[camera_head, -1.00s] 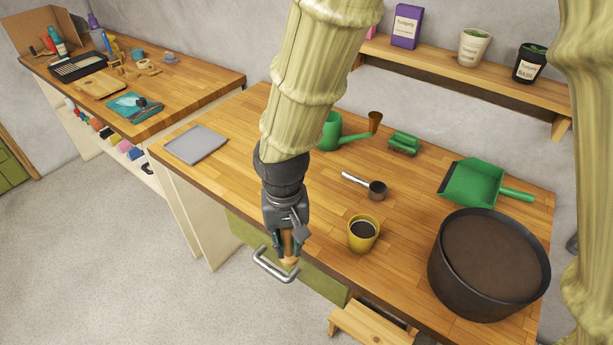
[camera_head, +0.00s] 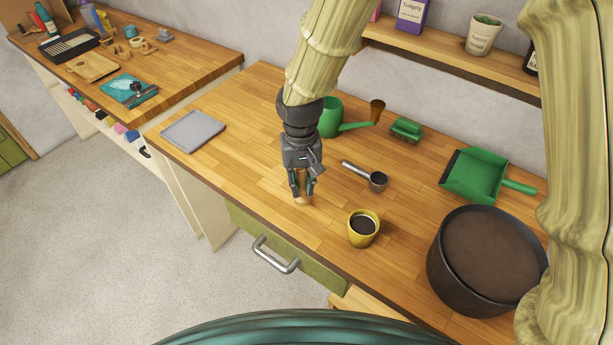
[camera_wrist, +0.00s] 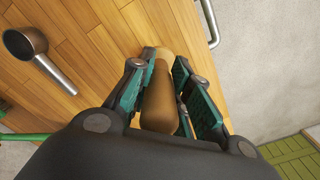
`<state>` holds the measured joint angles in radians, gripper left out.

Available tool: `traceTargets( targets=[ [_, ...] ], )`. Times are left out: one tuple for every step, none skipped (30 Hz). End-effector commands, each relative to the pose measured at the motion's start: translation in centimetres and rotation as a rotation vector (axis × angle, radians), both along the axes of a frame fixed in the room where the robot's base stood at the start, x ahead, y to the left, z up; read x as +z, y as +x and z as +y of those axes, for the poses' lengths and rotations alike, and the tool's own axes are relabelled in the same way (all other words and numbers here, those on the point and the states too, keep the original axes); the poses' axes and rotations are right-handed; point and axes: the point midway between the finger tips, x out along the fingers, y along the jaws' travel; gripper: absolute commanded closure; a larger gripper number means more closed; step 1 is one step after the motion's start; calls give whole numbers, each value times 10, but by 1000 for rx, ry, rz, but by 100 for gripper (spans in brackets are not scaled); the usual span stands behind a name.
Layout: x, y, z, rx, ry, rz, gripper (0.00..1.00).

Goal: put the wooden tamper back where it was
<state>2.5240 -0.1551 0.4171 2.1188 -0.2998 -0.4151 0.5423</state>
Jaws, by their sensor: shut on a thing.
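The wooden tamper (camera_wrist: 160,100) is held between the teal pads of my gripper (camera_wrist: 164,88) in the wrist view, its lighter end pointing away from the wrist. In the head view my gripper (camera_head: 303,190) points down over the wooden workbench (camera_head: 260,130), left of the yellow pot. The tamper's pale lower end (camera_head: 303,200) shows just below the fingertips. I cannot tell whether that end touches the bench top. The fingers hide most of the tamper in the head view.
A yellow pot (camera_head: 363,229) with dark contents and a metal scoop (camera_head: 365,176) lie to the right. A grey tray (camera_head: 193,131) lies left. Bench around the gripper is clear.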

Motion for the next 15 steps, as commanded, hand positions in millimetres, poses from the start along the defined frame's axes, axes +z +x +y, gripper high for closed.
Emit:
traceTargets(
  targets=[
    [1, 8, -3, -1, 1, 0, 100],
    [1, 11, -4, 0, 1, 0, 100],
    [0, 15, -5, 1, 1, 0, 100],
    [0, 17, -6, 1, 1, 0, 100],
    [-1, 20, -7, 1, 1, -1, 100],
    [-1, 22, -7, 1, 1, -1, 100],
    [-1, 23, -8, 1, 0, -1, 100],
    [-2, 24, -8, 1, 0, -1, 100],
    [-2, 26, -9, 0, 0, -1, 100],
    [-2, 28, -10, 0, 0, 0, 100],
    [-2, 31, -11, 0, 0, 0, 100],
    [-5, 32, -12, 2, -1, 1, 100],
    [-8, 31, -12, 2, -1, 2, 100],
    [-12, 30, -12, 2, -2, 3, 100],
    [-16, 30, -11, 2, -1, 3, 100]
  ],
)
